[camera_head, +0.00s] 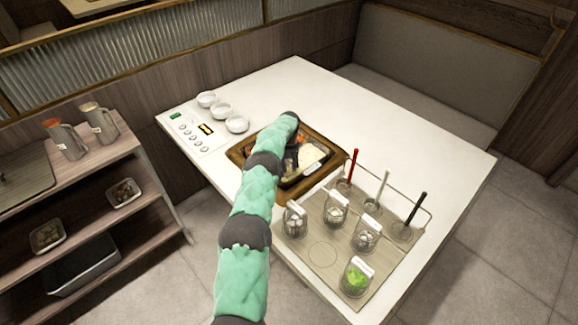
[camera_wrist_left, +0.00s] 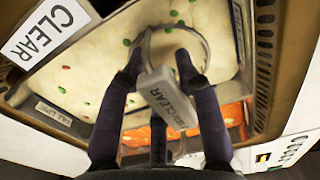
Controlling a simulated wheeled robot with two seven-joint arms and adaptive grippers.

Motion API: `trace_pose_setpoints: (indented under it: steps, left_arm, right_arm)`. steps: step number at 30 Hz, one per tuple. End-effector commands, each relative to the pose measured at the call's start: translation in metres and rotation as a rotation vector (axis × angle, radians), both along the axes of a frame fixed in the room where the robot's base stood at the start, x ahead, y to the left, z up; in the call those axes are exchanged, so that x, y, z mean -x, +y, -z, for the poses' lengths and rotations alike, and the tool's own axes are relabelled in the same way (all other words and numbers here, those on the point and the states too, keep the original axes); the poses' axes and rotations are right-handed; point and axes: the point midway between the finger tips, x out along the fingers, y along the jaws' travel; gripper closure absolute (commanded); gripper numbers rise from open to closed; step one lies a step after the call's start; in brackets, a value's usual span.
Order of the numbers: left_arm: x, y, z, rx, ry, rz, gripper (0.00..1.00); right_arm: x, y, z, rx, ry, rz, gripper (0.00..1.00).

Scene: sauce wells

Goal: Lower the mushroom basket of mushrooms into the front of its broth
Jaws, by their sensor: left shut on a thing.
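My left gripper (camera_wrist_left: 160,75) is shut on a basket's handle plate (camera_wrist_left: 168,97), whose small print ends in CLEAR. Its wire ring (camera_wrist_left: 207,58) shows just beyond the fingers. The ring is over the pale clear broth (camera_wrist_left: 100,65), which has red and green bits. I cannot tell whether the basket touches the broth, and no mushrooms can be made out. The hotpot (camera_head: 236,152) has a brown rim; a CLEAR label (camera_wrist_left: 45,32) is on it. In the head view my left arm covers part of the pot and hides the gripper and basket. My right gripper is not in view.
Orange broth (camera_wrist_left: 150,138) lies beyond a divider. A rack (camera_head: 322,285) at the right front holds several baskets, one with greens (camera_head: 356,278), and ladles. Bowls (camera_head: 221,110) and a control panel (camera_head: 190,132) are left of the pot. The table's far right (camera_head: 400,135) is clear.

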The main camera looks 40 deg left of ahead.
Motion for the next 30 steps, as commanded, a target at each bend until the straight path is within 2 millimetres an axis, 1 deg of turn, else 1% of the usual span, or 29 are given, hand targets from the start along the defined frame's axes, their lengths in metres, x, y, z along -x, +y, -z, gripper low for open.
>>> trace_pose_setpoints:
  steps: [6,7,8,9,10,17,19,20,21,22,23,30]
  left_arm:
    - [0.0002,-0.0003,0.001,0.0,0.001,0.0,1.0]
    - [0.0002,-0.0004,0.0012,0.0,0.001,0.0,0.62]
    - [0.0002,-0.0004,0.0012,0.001,0.001,0.0,0.53]
    - [0.0003,-0.0005,0.0014,0.001,0.001,0.0,0.42]
    - [0.0003,-0.0005,0.0015,0.001,0.001,0.0,0.39]
    - [0.0003,-0.0005,0.0013,0.001,0.001,0.0,0.39]
    - [0.0008,-0.0009,0.0022,0.002,0.003,0.001,0.22]
    - [0.0007,-0.0008,0.0022,0.002,0.003,0.001,0.17]
    - [0.0007,-0.0008,0.0021,0.002,0.002,0.001,0.08]
    - [0.0007,-0.0007,0.0019,0.002,0.002,0.001,0.03]
    - [0.0007,-0.0007,0.0019,0.002,0.002,0.001,0.0]
    - [0.0004,-0.0005,0.0013,0.001,0.001,0.0,0.0]
  right_arm:
    - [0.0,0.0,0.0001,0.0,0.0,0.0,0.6]
    - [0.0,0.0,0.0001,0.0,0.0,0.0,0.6]
    - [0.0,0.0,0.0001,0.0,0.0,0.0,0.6]
    - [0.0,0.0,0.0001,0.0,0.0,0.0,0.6]
    - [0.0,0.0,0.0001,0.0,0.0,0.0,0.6]
    - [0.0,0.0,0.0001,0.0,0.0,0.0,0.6]
    - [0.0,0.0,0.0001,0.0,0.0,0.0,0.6]
    - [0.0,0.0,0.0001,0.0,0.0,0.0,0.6]
    - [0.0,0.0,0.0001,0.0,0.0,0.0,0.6]
    - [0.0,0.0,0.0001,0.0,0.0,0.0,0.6]
    - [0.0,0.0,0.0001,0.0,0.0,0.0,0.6]
    - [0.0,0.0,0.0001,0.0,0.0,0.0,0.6]
